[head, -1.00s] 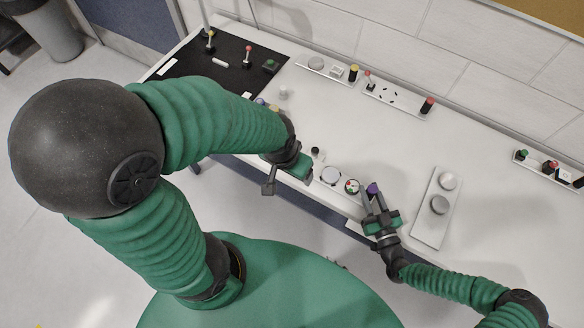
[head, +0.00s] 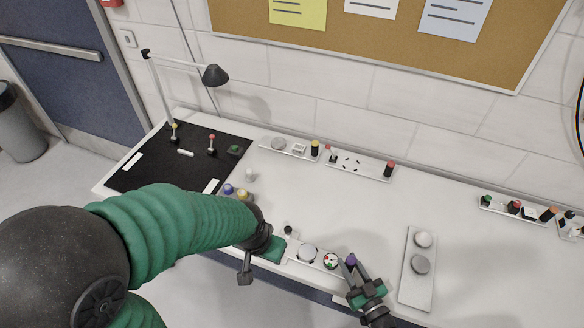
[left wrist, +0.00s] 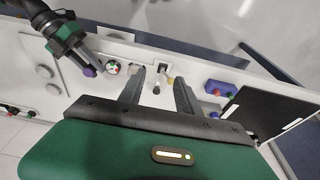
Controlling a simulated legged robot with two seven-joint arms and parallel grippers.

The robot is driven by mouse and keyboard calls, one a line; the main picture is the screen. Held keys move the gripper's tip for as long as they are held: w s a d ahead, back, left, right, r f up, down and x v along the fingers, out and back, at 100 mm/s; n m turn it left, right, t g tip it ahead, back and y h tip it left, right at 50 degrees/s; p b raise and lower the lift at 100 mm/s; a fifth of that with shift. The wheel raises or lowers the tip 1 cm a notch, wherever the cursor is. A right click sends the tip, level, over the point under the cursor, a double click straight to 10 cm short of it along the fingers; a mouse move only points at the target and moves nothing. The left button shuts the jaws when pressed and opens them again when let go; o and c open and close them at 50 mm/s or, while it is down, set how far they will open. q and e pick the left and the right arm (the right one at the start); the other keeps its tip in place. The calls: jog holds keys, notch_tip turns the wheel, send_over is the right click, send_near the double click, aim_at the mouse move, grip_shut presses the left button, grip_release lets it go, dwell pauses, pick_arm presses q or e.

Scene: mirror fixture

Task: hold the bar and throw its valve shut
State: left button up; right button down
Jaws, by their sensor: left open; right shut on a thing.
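The bar (head: 318,262) is a pale strip near the bench's front edge, with a round white disc (head: 308,253) and a round dial with red and green marks (head: 330,261). My right gripper (head: 356,272) is shut on the purple piece (head: 350,261) at the bar's right end; it also shows in the left wrist view (left wrist: 88,68). My left gripper (left wrist: 160,76) is open by the bar's left end. In the left wrist view a small black-topped knob (left wrist: 157,89) appears between its fingers; contact cannot be told. Which part is the valve is unclear.
A pale panel with two round knobs (head: 418,268) stands right of my right gripper. A black mat (head: 180,160) with small levers lies at the far left. Strips of small fittings (head: 360,165) line the back. The middle bench is clear.

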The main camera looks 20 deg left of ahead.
pick_arm(q)
jog(key=w+a+n, duration=0.1)
jog(key=w, duration=0.2)
jog(key=w+a+n+g, duration=0.1)
jog(key=w+a, duration=0.1)
jog(key=w, duration=0.2)
jog(key=w+a+f+n+g, duration=0.1)
jog(key=w, duration=0.2)
jog(key=shift+w+a+h, duration=0.3)
jog(key=shift+w+h, duration=0.1)
grip_shut()
jog(key=w+a+f+n+g+h, duration=0.2)
jog(key=w+a+f+n+g, duration=0.1)
jog(key=w+a, duration=0.4)
jog(key=shift+w+a+f+h, duration=0.4)
jog(key=shift+a+f, duration=0.2)
jog(key=shift+f, duration=0.3)
